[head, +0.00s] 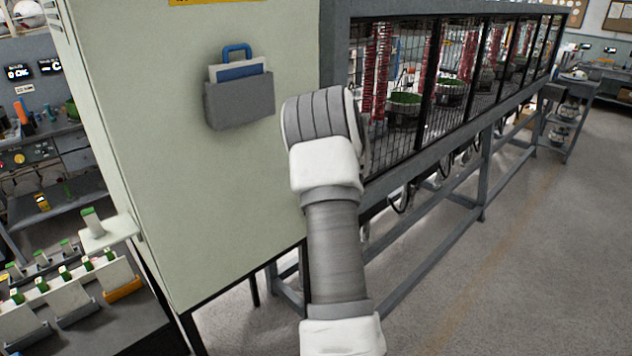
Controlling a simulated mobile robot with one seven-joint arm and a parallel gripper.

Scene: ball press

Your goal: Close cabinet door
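A large pale green cabinet panel (190,200) fills the left middle of the head view. It carries a grey pocket holding papers and a blue folder (240,92), and a yellow label (215,2) at its top edge. I cannot tell whether this panel is the door or a cabinet side; no handle or hinge is clear. My arm rises from the bottom centre in front of the panel's right edge and bends at a grey ribbed joint. My gripper does not show; I cannot tell if it touches the panel.
A long grey-framed mesh enclosure (450,80) with red coils and green-topped parts runs away to the right. A workbench (75,310) with white boards and green-topped items stands at lower left. A small white shelf (105,232) juts beside the panel. The floor (530,270) at right is clear.

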